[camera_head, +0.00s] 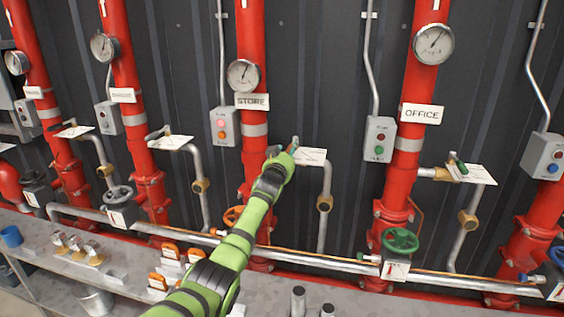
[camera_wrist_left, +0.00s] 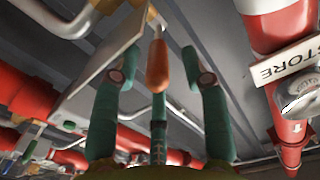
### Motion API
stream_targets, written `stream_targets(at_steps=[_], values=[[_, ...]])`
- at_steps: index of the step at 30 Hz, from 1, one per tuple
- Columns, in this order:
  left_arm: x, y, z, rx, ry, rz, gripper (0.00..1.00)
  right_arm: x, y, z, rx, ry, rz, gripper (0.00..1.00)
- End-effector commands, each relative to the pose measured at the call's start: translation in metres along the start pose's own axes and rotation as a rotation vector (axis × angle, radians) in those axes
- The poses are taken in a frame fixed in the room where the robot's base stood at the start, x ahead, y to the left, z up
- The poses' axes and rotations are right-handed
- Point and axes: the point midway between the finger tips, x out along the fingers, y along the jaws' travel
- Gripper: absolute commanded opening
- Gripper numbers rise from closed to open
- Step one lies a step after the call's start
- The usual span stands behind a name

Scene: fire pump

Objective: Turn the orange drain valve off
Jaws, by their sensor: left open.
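The orange drain valve handle (camera_wrist_left: 157,66) hangs from a metal stem beside a white plate in the left wrist view. It lies between the two dark green fingers of my left gripper (camera_wrist_left: 160,52), with a visible gap on both sides. My left gripper (camera_head: 292,146) is open, reaching up to the drain outlet on the red STORE pipe (camera_head: 251,30). In the head view the gripper and arm hide most of the orange handle. The white tag plate (camera_head: 311,157) sits just right of the gripper. My right gripper is not in view.
An orange handwheel (camera_head: 234,215) is partly behind my left arm. A grey bent drain pipe (camera_head: 326,230) runs down right of the gripper. The STORE sign (camera_head: 252,101), a gauge (camera_head: 243,76) and a button box (camera_head: 225,127) are above and left. Neighbouring pipes include OFFICE (camera_head: 424,60).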

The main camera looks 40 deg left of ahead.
Motion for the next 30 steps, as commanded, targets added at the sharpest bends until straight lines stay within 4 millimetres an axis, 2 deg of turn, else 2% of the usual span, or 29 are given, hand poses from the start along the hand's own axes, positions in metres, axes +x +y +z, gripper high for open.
stream_targets(at_steps=[8, 21, 30], values=[[-0.028, 0.000, 0.001, 0.001, 0.001, 0.002, 0.45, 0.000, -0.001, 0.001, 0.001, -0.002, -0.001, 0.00], [-0.090, -0.001, 0.001, -0.001, 0.001, 0.000, 0.45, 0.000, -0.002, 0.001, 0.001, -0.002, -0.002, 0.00], [-0.112, -0.002, 0.000, -0.003, 0.002, -0.001, 0.45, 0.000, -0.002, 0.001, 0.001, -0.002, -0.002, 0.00]])
